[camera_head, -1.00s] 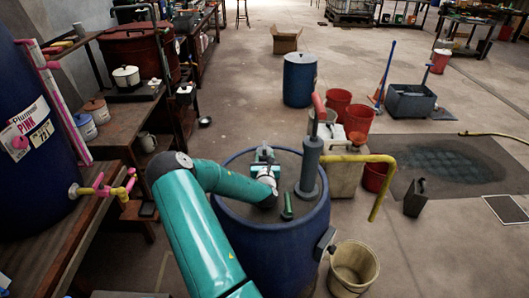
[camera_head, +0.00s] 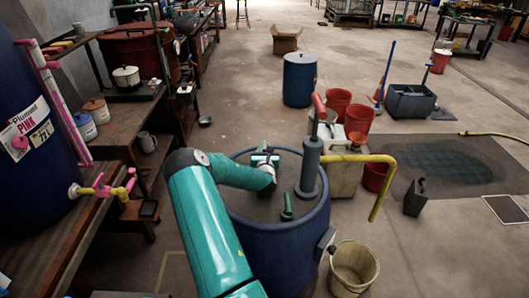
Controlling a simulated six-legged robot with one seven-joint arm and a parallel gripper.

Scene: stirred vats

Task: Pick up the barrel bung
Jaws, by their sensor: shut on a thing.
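The blue barrel (camera_head: 275,245) stands upright in the middle, its dark top facing up. My gripper (camera_head: 263,152) is over the far left part of that top, at the end of my teal arm. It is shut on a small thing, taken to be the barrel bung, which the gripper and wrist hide. I cannot tell how far it is above the top. A small dark green upright piece (camera_head: 287,207) stands on the near part of the top, apart from my gripper.
A grey hand pump (camera_head: 309,170) with a red handle and a yellow spout (camera_head: 383,190) rises just right of my gripper. A beige bucket (camera_head: 353,268) stands at the barrel's right foot. A wooden bench (camera_head: 60,240) is on the left. Open floor lies behind the barrel.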

